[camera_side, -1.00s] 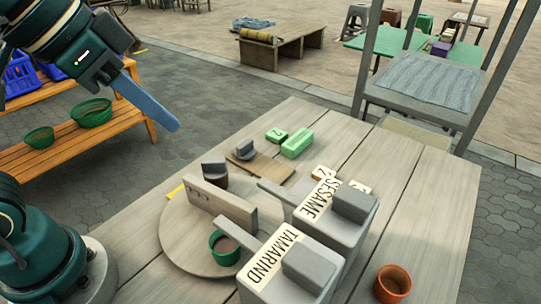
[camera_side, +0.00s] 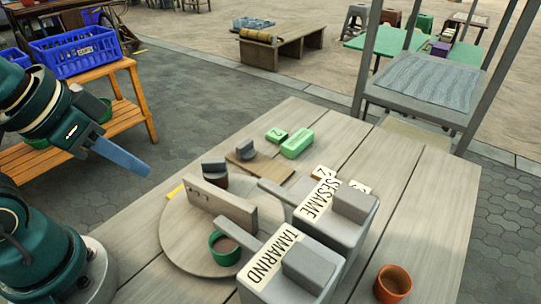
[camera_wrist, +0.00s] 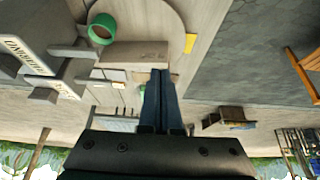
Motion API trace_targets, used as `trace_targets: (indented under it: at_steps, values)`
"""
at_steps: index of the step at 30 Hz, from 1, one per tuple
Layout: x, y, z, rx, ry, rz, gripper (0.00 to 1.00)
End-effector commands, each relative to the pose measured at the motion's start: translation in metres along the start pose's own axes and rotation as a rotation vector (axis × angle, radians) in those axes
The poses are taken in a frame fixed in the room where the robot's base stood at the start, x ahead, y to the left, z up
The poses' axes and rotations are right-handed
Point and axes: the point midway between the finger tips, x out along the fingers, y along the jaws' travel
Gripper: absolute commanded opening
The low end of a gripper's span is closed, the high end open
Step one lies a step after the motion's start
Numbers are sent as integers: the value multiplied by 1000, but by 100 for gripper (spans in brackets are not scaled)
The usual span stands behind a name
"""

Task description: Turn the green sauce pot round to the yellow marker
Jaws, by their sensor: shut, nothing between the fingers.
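The green sauce pot (camera_side: 224,250), with brown sauce inside, stands near the front edge of a round wooden turntable (camera_side: 183,236). In the wrist view the pot (camera_wrist: 102,28) is at the upper left. The yellow marker (camera_side: 175,192) lies flat at the turntable's left rim, partly hidden in the side view; it shows clearly in the wrist view (camera_wrist: 190,43). The pot is well apart from the marker. My gripper (camera_side: 145,168) is shut and empty, in the air left of the turntable, touching nothing.
An upright wooden board (camera_side: 222,208) stands across the turntable, with a dark lidded pot (camera_side: 214,172) behind it. Grey bins labelled TAMARIND (camera_side: 310,270) and SESAME (camera_side: 338,215) stand at the right, their handles reaching toward the turntable. A terracotta cup (camera_side: 392,283) stands at the front right.

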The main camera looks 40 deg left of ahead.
Motion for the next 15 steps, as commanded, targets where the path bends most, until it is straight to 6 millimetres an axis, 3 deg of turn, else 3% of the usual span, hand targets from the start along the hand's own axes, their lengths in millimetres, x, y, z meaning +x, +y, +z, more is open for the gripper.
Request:
trace_targets:
  at_steps: [11, 12, 15]
  values:
    - [0, 0, 0, 0, 0, 0, 0]
    - [0, 0, 0, 0, 0, 0, 4]
    - [-2, 0, -2, 0, 2, 0, 42]
